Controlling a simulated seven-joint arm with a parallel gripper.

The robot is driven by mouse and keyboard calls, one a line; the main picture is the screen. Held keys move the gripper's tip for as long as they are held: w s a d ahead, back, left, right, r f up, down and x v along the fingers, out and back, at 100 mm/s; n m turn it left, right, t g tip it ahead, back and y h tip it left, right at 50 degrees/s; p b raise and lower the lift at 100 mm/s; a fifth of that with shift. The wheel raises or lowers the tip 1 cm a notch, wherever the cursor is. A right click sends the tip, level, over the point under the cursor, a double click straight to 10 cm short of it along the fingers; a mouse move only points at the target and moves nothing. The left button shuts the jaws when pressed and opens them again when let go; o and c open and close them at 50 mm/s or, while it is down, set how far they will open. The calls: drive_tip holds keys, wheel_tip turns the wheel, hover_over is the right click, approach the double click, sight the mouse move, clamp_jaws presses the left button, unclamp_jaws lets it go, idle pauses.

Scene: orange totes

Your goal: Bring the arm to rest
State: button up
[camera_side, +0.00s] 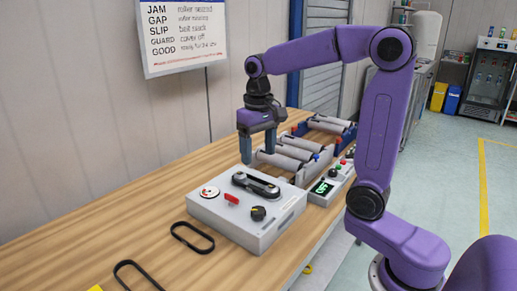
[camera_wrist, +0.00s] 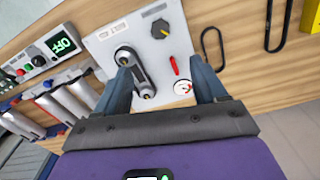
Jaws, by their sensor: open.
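My gripper (camera_side: 258,158) hangs at the end of my purple arm, pointing down over the wooden bench. It is open, with its two blue-grey fingers apart and nothing between them. It is above the back edge of a light grey box (camera_side: 240,222). The box carries a black belt unit, a red lever, a black knob and a round dial. In the wrist view, my gripper (camera_wrist: 161,68) has its fingers on either side of the view of this box (camera_wrist: 105,45), with the belt unit (camera_wrist: 133,70) near the left finger. Contact with the box is not visible.
A conveyor of grey rollers (camera_side: 292,152) and a control box (camera_side: 335,186) reading OFF stand right of the grey box. Two black belt loops (camera_side: 192,237) (camera_side: 137,275) lie on the bench (camera_side: 110,225). A whiteboard (camera_side: 182,33) hangs on the wall behind. The bench's left part is clear.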

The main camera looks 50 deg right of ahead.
drive_tip(key=s+a+f+n, duration=0.2)
drive_tip(key=s+n, duration=0.3)
drive_tip(key=s, duration=0.3)
drive_tip(key=s+a+f+n, duration=0.2)
drive_tip(key=s+f+n, duration=0.1)
drive_tip(key=s+n, duration=0.2)
drive_tip(key=s+a+f+n, duration=0.2)
drive_tip(key=s+n, duration=0.3)
drive_tip(key=s, duration=0.5)
drive_tip(key=shift+s+a+f, duration=0.2)
drive_tip(key=shift+s+f, duration=0.15)
drive_tip(key=shift+f, duration=0.35)
